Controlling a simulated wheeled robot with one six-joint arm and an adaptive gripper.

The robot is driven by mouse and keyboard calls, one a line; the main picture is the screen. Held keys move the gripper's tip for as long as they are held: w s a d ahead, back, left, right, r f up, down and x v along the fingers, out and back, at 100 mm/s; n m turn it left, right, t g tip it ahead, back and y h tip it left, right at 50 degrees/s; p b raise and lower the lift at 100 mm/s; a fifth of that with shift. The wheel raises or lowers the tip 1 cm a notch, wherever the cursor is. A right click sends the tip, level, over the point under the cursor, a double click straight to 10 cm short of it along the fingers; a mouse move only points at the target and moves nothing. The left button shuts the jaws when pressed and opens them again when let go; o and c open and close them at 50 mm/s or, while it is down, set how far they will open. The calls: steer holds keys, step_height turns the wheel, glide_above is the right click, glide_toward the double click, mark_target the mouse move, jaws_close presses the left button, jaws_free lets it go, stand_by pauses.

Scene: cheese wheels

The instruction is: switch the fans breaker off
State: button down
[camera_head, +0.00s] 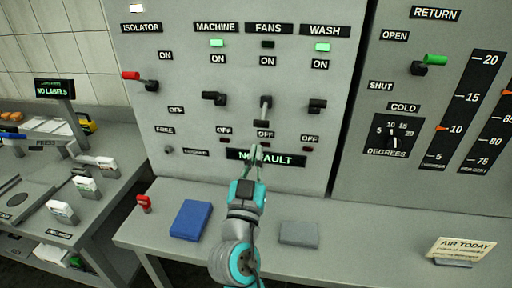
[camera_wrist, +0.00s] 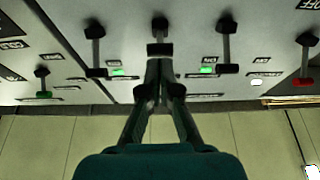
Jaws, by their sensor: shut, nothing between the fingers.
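The fans breaker lever (camera_head: 266,108) is on the grey panel under the FANS label. Its handle points down toward the OFF label, and the lamp (camera_head: 268,44) above it is dark. My gripper (camera_head: 257,150) is shut and empty, just below this lever and in front of the fault display (camera_head: 265,158). In the wrist view, which sees the panel upside down, my fingertips (camera_wrist: 165,62) are close to the fans lever (camera_wrist: 159,35); I cannot tell whether they touch it.
The machine lever (camera_head: 214,98) and wash lever (camera_head: 316,104) flank it, both under lit green lamps. The red-handled isolator (camera_head: 140,80) is at left. A blue pad (camera_head: 191,220) and a grey pad (camera_head: 299,233) lie on the ledge below.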

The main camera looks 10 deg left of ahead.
steer(key=s+f, duration=0.4)
steer(key=f, duration=0.1)
steer(key=shift+f, duration=0.4)
steer(key=shift+s+a, duration=0.1)
